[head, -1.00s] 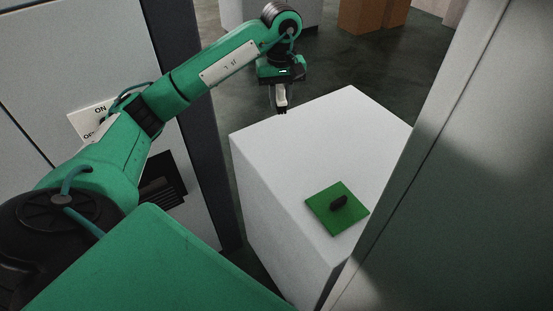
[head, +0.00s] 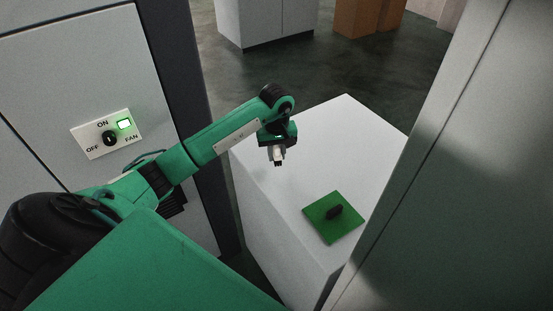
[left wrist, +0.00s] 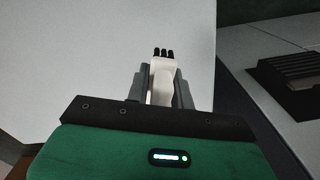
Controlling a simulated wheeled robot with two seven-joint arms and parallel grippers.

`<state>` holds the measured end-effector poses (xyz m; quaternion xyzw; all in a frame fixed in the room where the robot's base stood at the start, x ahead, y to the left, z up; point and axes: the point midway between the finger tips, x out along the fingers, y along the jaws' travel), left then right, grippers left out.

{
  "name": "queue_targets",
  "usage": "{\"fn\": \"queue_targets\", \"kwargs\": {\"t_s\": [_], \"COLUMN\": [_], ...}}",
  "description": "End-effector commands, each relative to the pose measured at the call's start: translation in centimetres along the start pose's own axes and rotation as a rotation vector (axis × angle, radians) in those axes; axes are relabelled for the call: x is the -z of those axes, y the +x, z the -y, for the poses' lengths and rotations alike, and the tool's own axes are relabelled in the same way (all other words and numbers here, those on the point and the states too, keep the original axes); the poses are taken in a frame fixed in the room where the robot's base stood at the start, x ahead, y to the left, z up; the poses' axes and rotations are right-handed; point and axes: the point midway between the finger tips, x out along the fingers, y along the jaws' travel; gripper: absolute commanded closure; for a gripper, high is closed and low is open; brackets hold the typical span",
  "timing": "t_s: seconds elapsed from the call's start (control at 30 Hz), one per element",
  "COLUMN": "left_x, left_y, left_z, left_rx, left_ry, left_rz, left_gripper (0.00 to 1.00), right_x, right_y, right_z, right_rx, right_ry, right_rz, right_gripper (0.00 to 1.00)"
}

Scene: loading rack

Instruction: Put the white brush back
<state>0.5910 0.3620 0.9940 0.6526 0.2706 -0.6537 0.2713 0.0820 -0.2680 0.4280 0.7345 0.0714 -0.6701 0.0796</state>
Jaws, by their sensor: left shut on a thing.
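My left gripper (head: 278,158) is shut on the white brush (left wrist: 161,80), which shows between its fingers in the left wrist view with its black bristles pointing away from the gripper. In the head view the brush is small and hangs below the gripper, over the far left part of the white block's top (head: 345,130). I cannot tell its exact height above that top. A green square mat (head: 319,225) lies on the near part of the top, to the right of and nearer than the gripper. My right gripper is not in view.
A grey cabinet on the left carries a fan switch panel (head: 108,133) with a lit green lamp. A tall grey panel (head: 470,170) closes off the right side. The block's top around the mat is clear. Cabinets stand far behind on the dark floor.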

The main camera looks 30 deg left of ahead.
Motion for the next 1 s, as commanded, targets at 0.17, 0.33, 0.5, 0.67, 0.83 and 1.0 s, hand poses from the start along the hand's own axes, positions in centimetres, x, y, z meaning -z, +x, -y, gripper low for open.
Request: {"fn": "queue_targets", "kwargs": {"t_s": [0.17, 0.33, 0.5, 0.67, 0.83, 1.0], "left_x": [-0.2, -0.1, 0.0, 0.0, 0.0, 0.0], "left_y": [2.4, 4.0, 4.0, 4.4, 4.2, 4.2], "left_z": [0.0, 0.0, 0.0, 0.1, 0.0, 0.0], "left_rx": [0.002, 0.001, 0.001, 0.002, 0.001, 0.001], "left_ry": [-0.001, 0.0, 0.001, 0.001, 0.001, 0.001], "left_rz": [0.006, 0.001, 0.0, -0.001, 0.0, 0.0], "left_gripper": [0.98, 0.98, 0.98, 0.98, 0.55, 0.55], "right_x": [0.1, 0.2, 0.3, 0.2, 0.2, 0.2], "right_y": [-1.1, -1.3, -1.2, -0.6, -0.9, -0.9], "right_z": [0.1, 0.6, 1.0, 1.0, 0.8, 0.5], "right_rx": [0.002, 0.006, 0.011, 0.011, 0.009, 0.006], "right_ry": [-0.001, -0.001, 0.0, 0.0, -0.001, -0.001], "right_rz": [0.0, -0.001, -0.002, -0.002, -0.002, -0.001], "right_gripper": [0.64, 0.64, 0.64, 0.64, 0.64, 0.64]}}
